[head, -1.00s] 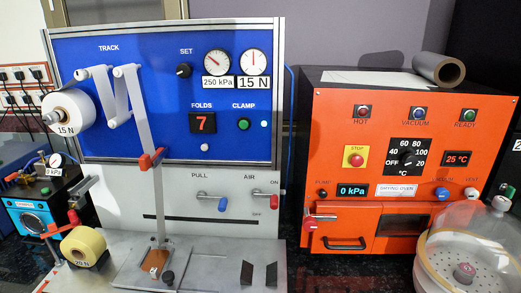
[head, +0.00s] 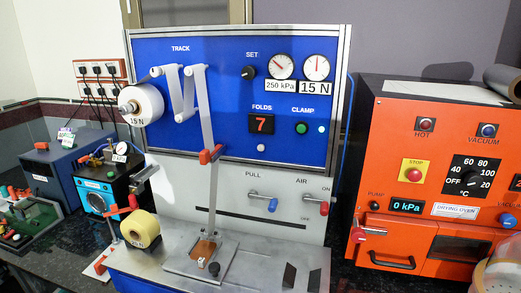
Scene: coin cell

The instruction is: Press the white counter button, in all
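The small white button (head: 261,148) sits on the blue panel (head: 225,130) of the machine in the head view. It is just below the FOLDS counter display (head: 262,123), which shows a red 7. The green CLAMP button (head: 302,128) is to the right of the display, with a small pale light beside it. Nothing covers the white button. Neither of my grippers is in view.
The PULL lever (head: 272,204) and AIR lever (head: 323,207) stick out from the lower grey panel. A white tape roll (head: 148,100) juts out at the panel's left. An orange drying oven (head: 400,160) stands at the right. The blue compressor (head: 95,195) is at the left.

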